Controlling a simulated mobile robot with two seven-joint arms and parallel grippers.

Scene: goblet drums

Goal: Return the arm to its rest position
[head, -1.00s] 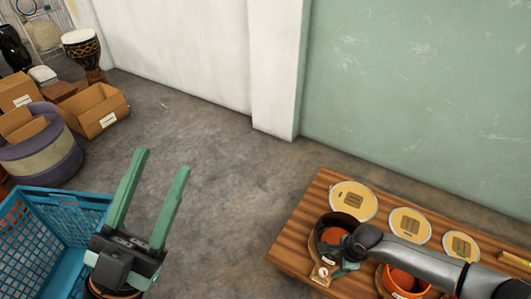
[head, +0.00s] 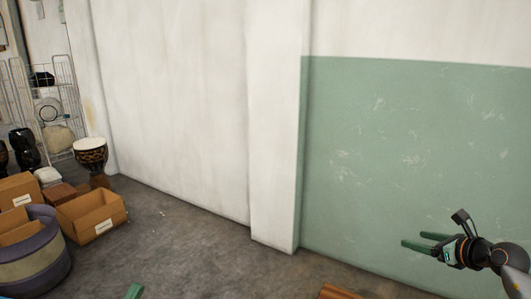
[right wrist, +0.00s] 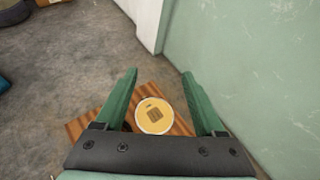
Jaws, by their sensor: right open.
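My right gripper (head: 414,240) is raised at the right of the head view, in front of the green wall, with its green fingers pointing left. It is open and empty. In the right wrist view its two fingers (right wrist: 159,74) stand well apart. Below them is the wooden table (right wrist: 88,124) with a round yellow disc (right wrist: 154,116) on it, clear of the fingers. Only one green fingertip (head: 134,291) of my left gripper shows at the bottom edge of the head view, so its jaw state is hidden.
A corner of the table (head: 339,293) shows at the bottom. A white pillar (head: 275,150) and green wall (head: 410,150) stand behind. At left are a goblet drum (head: 91,155), cardboard box (head: 92,217), round basket (head: 32,258) and wire rack (head: 62,92). Bare floor (head: 170,235) lies between.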

